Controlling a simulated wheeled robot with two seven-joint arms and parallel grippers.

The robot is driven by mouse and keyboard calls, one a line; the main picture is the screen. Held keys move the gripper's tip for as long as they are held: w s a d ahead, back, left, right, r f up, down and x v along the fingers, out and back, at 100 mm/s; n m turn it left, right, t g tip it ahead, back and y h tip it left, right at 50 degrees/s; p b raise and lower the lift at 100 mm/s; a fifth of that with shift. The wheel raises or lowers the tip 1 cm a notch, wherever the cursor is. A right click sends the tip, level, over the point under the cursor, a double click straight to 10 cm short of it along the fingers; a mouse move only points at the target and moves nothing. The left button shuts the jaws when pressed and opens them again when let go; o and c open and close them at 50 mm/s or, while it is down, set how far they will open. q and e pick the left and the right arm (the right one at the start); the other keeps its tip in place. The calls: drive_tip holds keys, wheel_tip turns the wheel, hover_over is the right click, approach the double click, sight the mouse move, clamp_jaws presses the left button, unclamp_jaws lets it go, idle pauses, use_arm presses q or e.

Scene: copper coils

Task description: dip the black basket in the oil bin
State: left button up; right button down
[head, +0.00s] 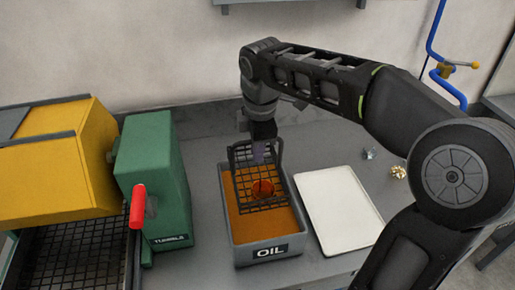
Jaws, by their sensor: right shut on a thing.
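The black basket (243,199) is a wire mesh basket with a tall handle. It is at the back half of the oil bin, within the bin's outline, and a round copper-orange thing (263,188) shows in it. The grey oil bin (240,256) has an "OIL" label and holds orange-brown oil (254,228). I cannot tell how deep the basket sits in the oil. My right gripper (262,143) points down above the bin's back end, shut on the basket's handle; its fingertips are partly hidden. My left gripper is not in view.
A white tray (340,208) lies right of the bin. A green "TUMBLE" machine (153,175) with a red handle (138,207) and yellow housing (62,170) stands left. Small shiny and brass-coloured pieces (398,172) lie at the back right. A blue pipe (434,50) runs along the wall.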

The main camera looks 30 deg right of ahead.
wheel_tip(320, 180, up, 2)
drive_tip(key=shift+p, duration=0.55)
drive_tip(key=shift+f, duration=0.1)
